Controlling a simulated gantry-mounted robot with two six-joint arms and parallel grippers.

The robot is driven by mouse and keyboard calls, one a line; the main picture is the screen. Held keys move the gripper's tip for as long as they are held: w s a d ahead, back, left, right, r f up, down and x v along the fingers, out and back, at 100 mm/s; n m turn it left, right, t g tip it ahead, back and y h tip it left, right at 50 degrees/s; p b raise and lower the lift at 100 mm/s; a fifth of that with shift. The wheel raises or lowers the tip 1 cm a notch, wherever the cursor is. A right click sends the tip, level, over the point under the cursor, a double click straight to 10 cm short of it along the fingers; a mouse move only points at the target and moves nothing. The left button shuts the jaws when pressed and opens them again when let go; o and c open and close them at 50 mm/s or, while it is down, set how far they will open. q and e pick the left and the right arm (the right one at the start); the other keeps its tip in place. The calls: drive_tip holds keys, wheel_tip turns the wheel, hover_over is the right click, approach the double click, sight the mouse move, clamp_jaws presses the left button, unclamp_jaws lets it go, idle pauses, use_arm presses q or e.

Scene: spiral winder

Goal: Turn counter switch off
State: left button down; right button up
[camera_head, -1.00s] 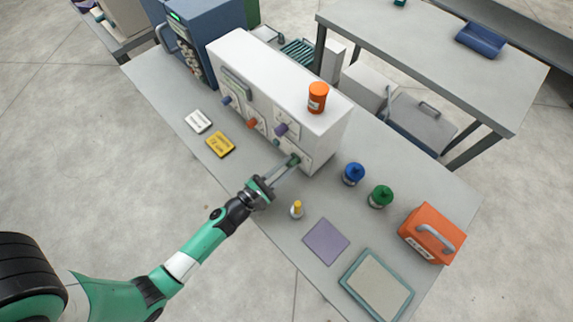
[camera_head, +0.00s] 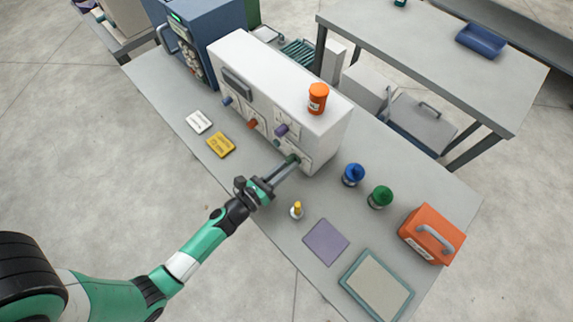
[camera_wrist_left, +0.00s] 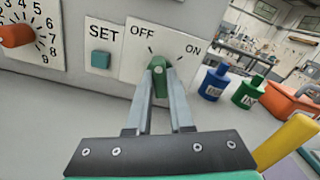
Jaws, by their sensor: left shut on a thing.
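The counter switch is a green knob (camera_wrist_left: 159,80) on a white plate (camera_wrist_left: 185,50) marked OFF at left and ON at right. In the wrist view the knob points up, nearer the OFF mark than ON. It is at the lower right of the white machine's front in the head view (camera_head: 293,159). My left gripper (camera_head: 291,161) is shut on the knob, with one finger on each side of it (camera_wrist_left: 159,95). The counter display (camera_head: 236,82) on the machine looks dark. My right gripper is not in view.
A teal SET button (camera_wrist_left: 101,59) and an orange dial knob (camera_wrist_left: 15,36) are left of the switch. Blue (camera_head: 353,174) and green (camera_head: 380,196) bottles stand to the right. A small yellow-topped item (camera_head: 297,210) stands close beside my left gripper. An orange container (camera_head: 318,98) sits on the machine.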

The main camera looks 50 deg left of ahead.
use_arm(q)
drive_tip(key=n, duration=0.3)
drive_tip(key=shift+n, duration=0.4)
idle(0.4)
drive_tip(key=c, duration=0.8)
unclamp_jaws()
drive_tip(key=s, duration=0.7)
drive_tip(key=s+d+p, duration=0.1)
drive_tip(key=s, duration=0.3)
drive_tip(key=shift+s, duration=0.3)
drive_tip(key=shift+w, duration=0.1)
